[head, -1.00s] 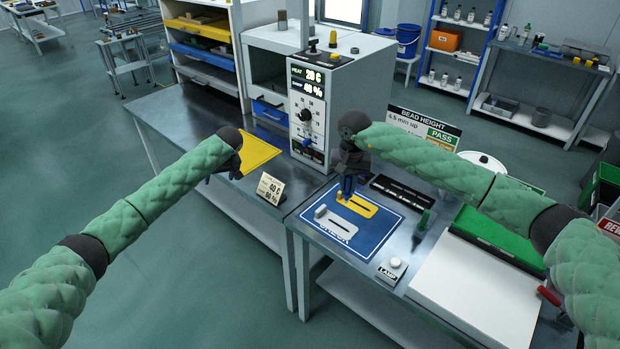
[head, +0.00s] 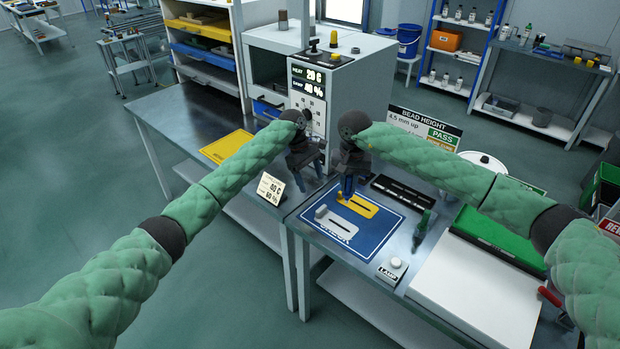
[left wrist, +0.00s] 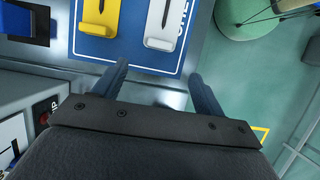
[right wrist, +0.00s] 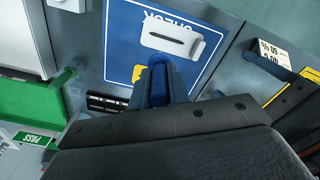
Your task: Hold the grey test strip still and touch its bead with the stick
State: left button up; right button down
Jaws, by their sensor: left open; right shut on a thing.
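My left gripper (head: 307,172) is open and empty, above the bench left of the mat. My right gripper (head: 347,192) is shut just behind the yellow strip's block in the head view.
The heater box (head: 345,95) with dials stands behind the mat. A black rack (head: 402,192), a small green upright item (head: 422,225) and a lamp button (head: 395,264) are right of the mat. A sign card (head: 271,187) stands left. A green tray (head: 497,240) lies farther right.

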aim_at(321, 207)
pick_arm(q)
jog(key=x, duration=1.2)
jog(key=shift+d, duration=0.1)
jog(key=c, duration=0.7)
jog(key=shift+r, duration=0.1)
pick_arm(e)
jog(key=shift+f, duration=5.55)
